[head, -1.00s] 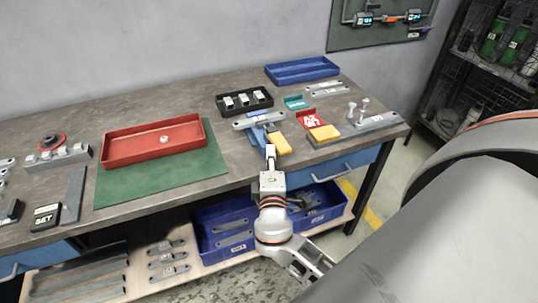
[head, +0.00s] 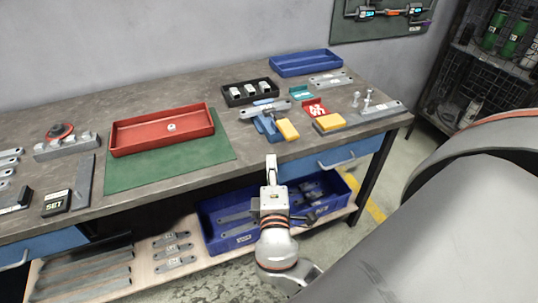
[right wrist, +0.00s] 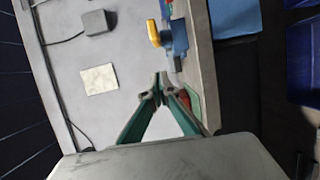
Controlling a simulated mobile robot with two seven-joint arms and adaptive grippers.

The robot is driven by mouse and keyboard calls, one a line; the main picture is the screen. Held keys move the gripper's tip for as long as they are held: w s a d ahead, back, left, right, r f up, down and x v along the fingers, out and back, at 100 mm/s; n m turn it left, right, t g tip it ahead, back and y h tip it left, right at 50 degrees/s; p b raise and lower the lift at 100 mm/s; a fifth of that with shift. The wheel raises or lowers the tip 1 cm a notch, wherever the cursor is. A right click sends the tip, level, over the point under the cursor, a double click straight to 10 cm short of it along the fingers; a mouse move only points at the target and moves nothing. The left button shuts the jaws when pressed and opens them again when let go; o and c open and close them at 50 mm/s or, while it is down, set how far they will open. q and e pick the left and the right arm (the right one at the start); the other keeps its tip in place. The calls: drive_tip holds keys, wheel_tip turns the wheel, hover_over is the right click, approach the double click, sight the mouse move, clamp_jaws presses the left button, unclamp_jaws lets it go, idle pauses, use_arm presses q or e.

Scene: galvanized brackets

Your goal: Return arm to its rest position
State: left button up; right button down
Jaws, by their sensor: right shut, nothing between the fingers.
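My right gripper (head: 271,160) is shut and empty in the head view. It is in front of the workbench (head: 190,190), below the blue vise-like fixture with yellow handle. In the right wrist view the right gripper's fingertips (right wrist: 160,88) meet, with nothing between them. My left gripper is not in view.
The blue fixture (head: 268,125) stands at the bench's front edge, with a grey bracket on it. A red tray (head: 125,152) lies on a green mat (head: 215,160). Blue bins (head: 212,243) sit on the shelf below. Open floor (head: 385,175) shows at the right.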

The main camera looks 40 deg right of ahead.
drive_tip(key=shift+s+a, duration=0.3)
drive_tip(key=shift+s, duration=0.35)
drive_tip(key=s+a+f+m+g+y, duration=0.1)
drive_tip(key=s+a+f+m+y, duration=0.1)
drive_tip(key=f, duration=0.6)
drive_tip(key=s+a+f+m+g+y, duration=0.1)
drive_tip(key=s+a+f+m+y, duration=0.1)
drive_tip(key=s+a+f+y, duration=0.3)
drive_tip(key=s+a+f+m+g+y, duration=0.2)
drive_tip(key=s+a+f+m+y, duration=0.1)
drive_tip(key=f, duration=0.9)
drive_tip(key=a+y, duration=0.1)
drive_tip(key=y, duration=0.1)
drive_tip(key=shift+s+f+y, duration=0.2)
drive_tip(key=shift+f+y, duration=0.1)
drive_tip(key=shift+y, duration=0.1)
